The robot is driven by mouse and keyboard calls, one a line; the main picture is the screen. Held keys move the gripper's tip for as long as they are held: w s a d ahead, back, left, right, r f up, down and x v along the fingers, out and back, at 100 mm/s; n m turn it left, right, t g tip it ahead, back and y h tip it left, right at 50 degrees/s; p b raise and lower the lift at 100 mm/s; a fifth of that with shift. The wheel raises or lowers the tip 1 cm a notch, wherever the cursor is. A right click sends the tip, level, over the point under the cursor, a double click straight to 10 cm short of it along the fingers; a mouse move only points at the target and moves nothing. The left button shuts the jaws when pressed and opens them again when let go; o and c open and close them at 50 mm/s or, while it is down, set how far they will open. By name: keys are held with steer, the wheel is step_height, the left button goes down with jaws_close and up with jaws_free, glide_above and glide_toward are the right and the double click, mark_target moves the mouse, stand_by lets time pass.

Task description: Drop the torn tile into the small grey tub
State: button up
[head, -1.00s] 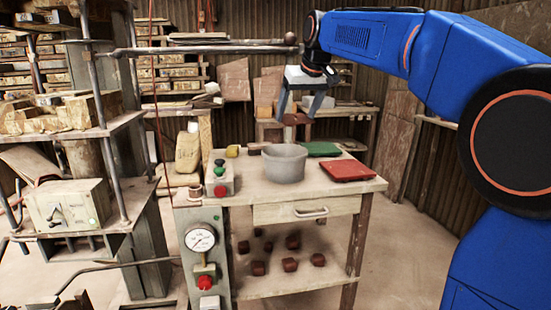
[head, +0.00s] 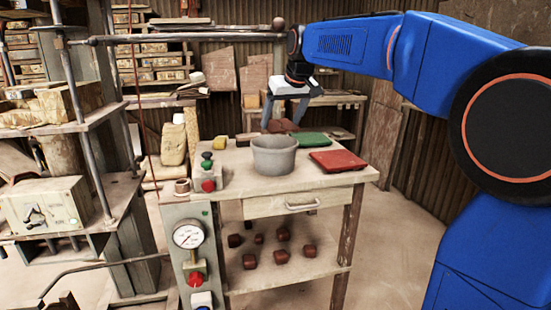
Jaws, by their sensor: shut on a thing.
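The small grey tub (head: 273,158) stands upright on the wooden workbench, left of the red and green trays. My gripper (head: 285,124) is above and slightly right of the tub in the picture, fingers pointing down. It is shut on a small reddish-brown piece, the torn tile (head: 283,126), which shows between the fingertips. The tile appears just above the tub's far rim; I cannot tell whether it is over the opening or behind it. The tub's inside is mostly hidden by its front wall.
A red tray (head: 338,161) and a green tray (head: 312,139) lie on the workbench (head: 235,183). Several dark red lumps (head: 282,257) lie on the lower shelf.

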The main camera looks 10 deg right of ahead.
steer(key=shift+f, duration=0.1)
steer(key=o, duration=1.3)
steer(key=shift+o, duration=0.2)
steer(key=v, duration=1.7)
steer(key=shift+s, duration=0.15)
steer(key=shift+d, duration=0.1)
steer(key=s+d+f, duration=0.1)
steer(key=s+f, duration=1)
steer(key=f, duration=0.2)
steer(key=s+d+f+m+g, duration=0.1)
steer(key=s+d+f, duration=0.1)
steer(key=s+f, duration=0.9)
steer(key=s+d+f+m+h, duration=0.1)
steer(key=s+f, duration=0.9)
steer(key=f, duration=0.7)
steer(key=shift+s+d+f+g, duration=0.2)
steer(key=shift+s+d+g, duration=0.1)
steer(key=shift+s+d, duration=0.1)
